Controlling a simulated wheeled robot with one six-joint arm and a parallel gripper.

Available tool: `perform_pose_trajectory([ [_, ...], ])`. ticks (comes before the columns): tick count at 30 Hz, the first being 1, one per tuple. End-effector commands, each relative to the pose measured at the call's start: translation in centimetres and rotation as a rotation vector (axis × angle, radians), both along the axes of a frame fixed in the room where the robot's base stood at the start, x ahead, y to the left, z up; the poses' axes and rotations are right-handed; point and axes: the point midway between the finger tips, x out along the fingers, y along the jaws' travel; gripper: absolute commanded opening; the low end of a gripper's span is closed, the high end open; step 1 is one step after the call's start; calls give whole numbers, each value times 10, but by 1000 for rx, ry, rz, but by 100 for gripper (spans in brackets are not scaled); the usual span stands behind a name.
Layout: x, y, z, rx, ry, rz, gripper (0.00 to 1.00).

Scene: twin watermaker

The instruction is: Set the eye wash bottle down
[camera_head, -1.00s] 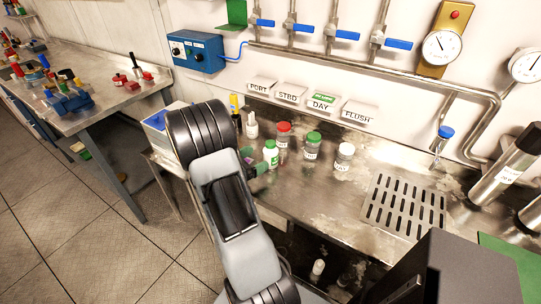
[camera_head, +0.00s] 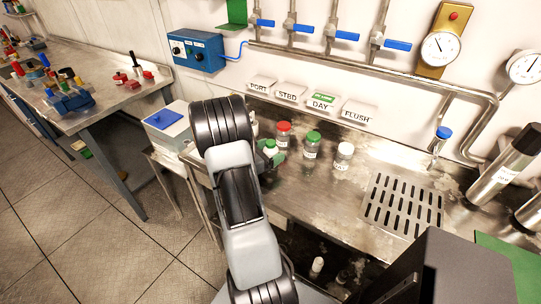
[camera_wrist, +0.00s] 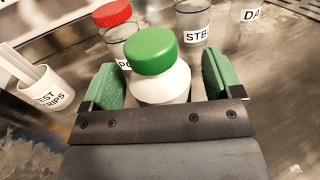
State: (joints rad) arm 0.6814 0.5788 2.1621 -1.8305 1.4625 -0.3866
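The eye wash bottle, white with a green cap, stands near the counter's left end in the head view (camera_head: 270,147). It fills the middle of the wrist view (camera_wrist: 160,75), upright as far as I can see. My gripper (camera_wrist: 164,88) has its green pads on either side of the bottle's body. A gap shows at the right pad and a narrow one at the left, so it looks open around the bottle. In the head view my gripper (camera_head: 272,158) is partly behind my arm. The bottle's base is hidden, so its contact with the counter is not visible.
Close behind the bottle stand a red-capped jar (camera_head: 283,133), a green-capped jar (camera_head: 312,146) and a white-capped jar (camera_head: 343,155). A test strips cup (camera_wrist: 47,88) is left in the wrist view. Bare steel counter (camera_head: 325,185) lies in front; a drain grate (camera_head: 403,206) is further right.

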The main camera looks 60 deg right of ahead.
Motion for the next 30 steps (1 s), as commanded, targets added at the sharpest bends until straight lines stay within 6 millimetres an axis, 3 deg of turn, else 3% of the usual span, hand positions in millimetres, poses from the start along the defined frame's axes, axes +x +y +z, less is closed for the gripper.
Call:
perform_pose_trajectory([
  [2,0,0,0,0,0,0,77],
  [19,0,0,0,-1,-1,0,23],
  [30,0,0,11,-3,-3,0,23],
])
